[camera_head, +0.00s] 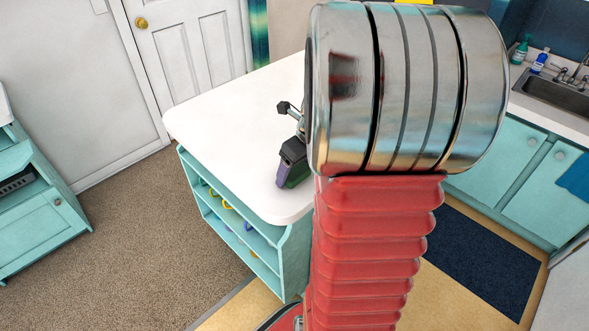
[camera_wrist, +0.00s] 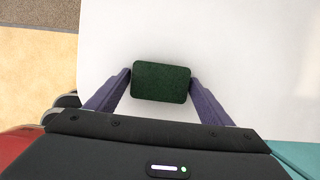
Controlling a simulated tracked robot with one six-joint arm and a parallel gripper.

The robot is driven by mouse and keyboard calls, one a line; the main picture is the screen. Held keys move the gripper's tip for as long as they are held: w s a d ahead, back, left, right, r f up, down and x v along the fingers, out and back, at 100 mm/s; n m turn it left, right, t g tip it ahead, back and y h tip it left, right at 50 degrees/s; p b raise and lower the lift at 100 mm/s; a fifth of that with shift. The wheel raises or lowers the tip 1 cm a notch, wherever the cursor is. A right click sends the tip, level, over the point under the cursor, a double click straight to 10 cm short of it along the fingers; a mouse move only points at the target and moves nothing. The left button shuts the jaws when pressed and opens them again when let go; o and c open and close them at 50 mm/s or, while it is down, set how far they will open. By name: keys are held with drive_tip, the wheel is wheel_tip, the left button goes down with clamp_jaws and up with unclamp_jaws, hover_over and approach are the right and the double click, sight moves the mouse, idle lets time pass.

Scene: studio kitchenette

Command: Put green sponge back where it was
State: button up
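The dark green sponge (camera_wrist: 161,82) is a rounded block between the two purple fingers of my gripper (camera_head: 288,182) in the wrist view. A fingertip meets each of its short sides, so my gripper is shut on it. The white island top (camera_wrist: 240,50) is behind the sponge. In the head view my gripper points down at the near part of the island top (camera_head: 235,112), with a little green beside the purple finger. I cannot tell whether the sponge touches the top or hangs just above it. My arm hides the right part of the island.
The visible island top is clear. Teal shelves under it hold several coloured mugs (camera_head: 227,205). At the right is a counter with a sink (camera_head: 556,93), a green bottle (camera_head: 520,51) and a blue bottle (camera_head: 540,62). A dark mat (camera_head: 480,262) lies on the floor.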

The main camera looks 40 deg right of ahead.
drive_tip(key=shift+o, duration=1.1)
drive_tip(key=shift+r, duration=0.1)
drive_tip(key=v, duration=1.2)
drive_tip(key=shift+a, duration=0.1)
drive_tip(key=s+a+r+n+t, duration=0.1)
drive_tip(key=s+a+n, duration=0.2)
drive_tip(key=a+n, duration=1.1)
drive_tip(key=s+a+r+n+t, duration=0.1)
drive_tip(key=s+a+n, duration=0.2)
drive_tip(key=a+n, duration=1.1)
drive_tip(key=shift+s+n, duration=0.2)
drive_tip(key=shift+n, duration=3.6)
